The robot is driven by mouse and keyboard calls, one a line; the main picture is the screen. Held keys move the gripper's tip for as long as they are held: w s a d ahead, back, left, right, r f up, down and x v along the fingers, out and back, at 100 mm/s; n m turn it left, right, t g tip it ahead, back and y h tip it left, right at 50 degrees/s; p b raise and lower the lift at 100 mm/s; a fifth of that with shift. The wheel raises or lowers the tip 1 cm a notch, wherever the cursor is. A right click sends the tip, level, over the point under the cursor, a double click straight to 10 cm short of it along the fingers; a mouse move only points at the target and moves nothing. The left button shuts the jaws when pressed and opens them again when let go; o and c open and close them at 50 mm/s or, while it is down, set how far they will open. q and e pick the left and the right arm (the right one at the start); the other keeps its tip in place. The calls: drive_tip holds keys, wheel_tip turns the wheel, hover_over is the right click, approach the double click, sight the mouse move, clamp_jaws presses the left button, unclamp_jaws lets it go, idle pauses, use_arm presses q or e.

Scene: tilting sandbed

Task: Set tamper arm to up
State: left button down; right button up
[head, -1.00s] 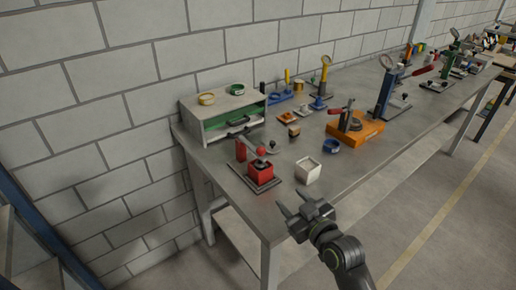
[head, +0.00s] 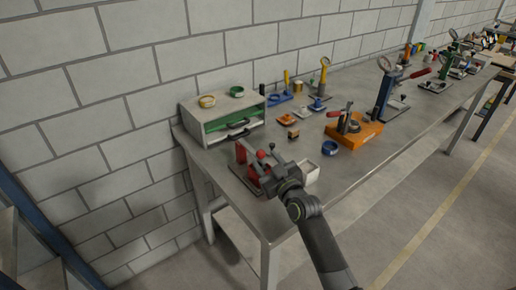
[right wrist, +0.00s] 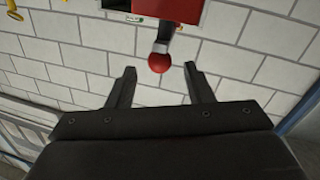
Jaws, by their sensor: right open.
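The tamper is a red device (head: 241,153) on a dark plate near the front left corner of the bench. A round red knob (head: 261,154) stands up at it, and my right gripper hides part of the device. My right gripper (head: 267,167) is open and empty, right at the device. In the right wrist view, the red ball knob (right wrist: 160,62) on its grey arm lies between and just beyond the open fingertips (right wrist: 160,70). I cannot tell whether a finger touches it. The red body (right wrist: 185,11) is at the top edge. My left gripper is not in view.
A white open box (head: 309,170) stands close to the right of my right gripper. An orange fixture (head: 368,134) and a blue ring (head: 330,147) lie to the right. The wall is behind the bench.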

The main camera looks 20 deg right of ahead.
sight(252, 153)
drive_tip(key=shift+w+a, duration=0.2)
drive_tip(key=shift+w, duration=0.85)
drive_tip(key=shift+w+a, duration=0.15)
drive_tip(key=shift+w, duration=0.9)
drive_tip(key=shift+w+a, duration=0.2)
drive_tip(key=shift+w, duration=0.85)
clamp_jaws()
